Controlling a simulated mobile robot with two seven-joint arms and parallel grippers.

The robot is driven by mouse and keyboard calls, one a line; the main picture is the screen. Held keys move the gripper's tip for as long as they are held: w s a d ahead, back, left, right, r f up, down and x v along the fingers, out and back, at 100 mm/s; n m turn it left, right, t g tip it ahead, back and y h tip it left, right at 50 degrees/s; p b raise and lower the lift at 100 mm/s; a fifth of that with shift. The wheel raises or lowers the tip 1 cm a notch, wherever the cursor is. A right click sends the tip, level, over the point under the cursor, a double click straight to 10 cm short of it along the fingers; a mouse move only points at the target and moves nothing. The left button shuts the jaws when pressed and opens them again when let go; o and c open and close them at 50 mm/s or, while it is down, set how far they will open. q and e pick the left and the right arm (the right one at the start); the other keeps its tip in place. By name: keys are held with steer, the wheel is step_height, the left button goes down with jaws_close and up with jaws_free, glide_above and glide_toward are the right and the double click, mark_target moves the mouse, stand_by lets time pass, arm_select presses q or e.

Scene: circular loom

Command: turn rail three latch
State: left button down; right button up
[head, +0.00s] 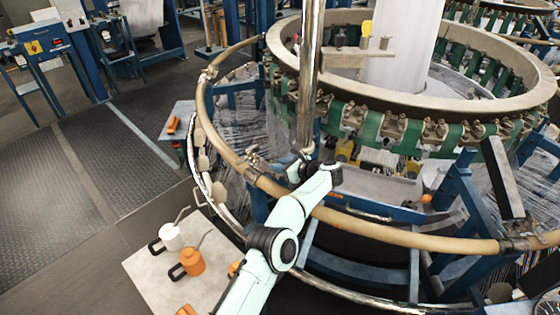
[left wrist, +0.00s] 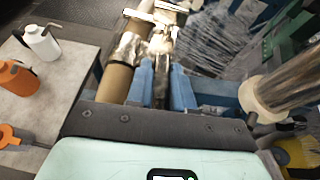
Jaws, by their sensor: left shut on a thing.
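A tan curved rail (head: 365,229) runs around the front of the loom, with a metal latch fitting (head: 254,164) at its front left. In the left wrist view the rail (left wrist: 116,82) passes just left of my fingers. The metal latch (left wrist: 160,45) reaches down between the blue fingers of my left gripper (left wrist: 162,86), which are shut on it. In the head view my left arm comes up from the bottom to the rail, and its wrist hides much of the gripper. My right gripper is not in view.
A shiny upright column (head: 308,80) stands close beside my left wrist. A grey table (head: 150,283) at lower left holds a white can (head: 171,237) and an orange can (head: 192,262). Another rail fitting (head: 208,74) is farther back. The floor at left is clear.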

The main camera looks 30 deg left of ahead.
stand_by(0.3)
arm_select(q)
steer(key=c, duration=1.1)
jaws_free()
steer(key=shift+a, duration=0.1)
steer(key=v, duration=1.3)
steer(key=shift+r+b, duration=0.1)
steer(key=shift+b, duration=0.3)
